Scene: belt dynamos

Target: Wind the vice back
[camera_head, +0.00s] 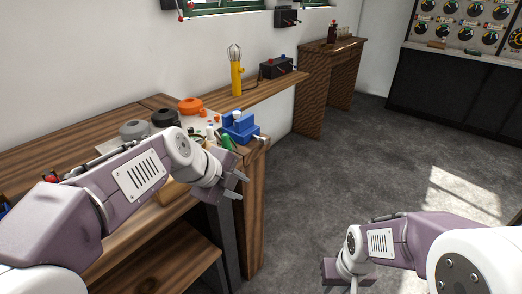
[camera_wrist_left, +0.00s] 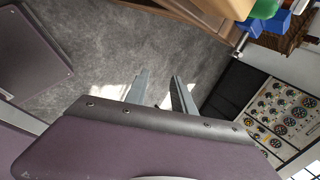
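The blue vice (camera_head: 241,127) stands at the front right corner of the wooden workbench. A silver bar (camera_head: 260,139) sticks out at its right side. Part of the blue vice also shows at the top right of the left wrist view (camera_wrist_left: 277,22), with a green thing beside it. My left gripper (camera_head: 238,185) is in front of and below the vice, apart from it. Its two fingers (camera_wrist_left: 158,88) stand apart with nothing between them. My right gripper (camera_head: 335,271) is low at the bottom of the head view; its fingers do not show.
An orange pot-like thing (camera_head: 191,106), a dark round thing (camera_head: 164,117) and a grey one (camera_head: 133,130) sit on the bench. A yellow lamp (camera_head: 237,74) and a dark box (camera_head: 276,67) stand behind. The floor (camera_head: 315,180) right of the bench is clear.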

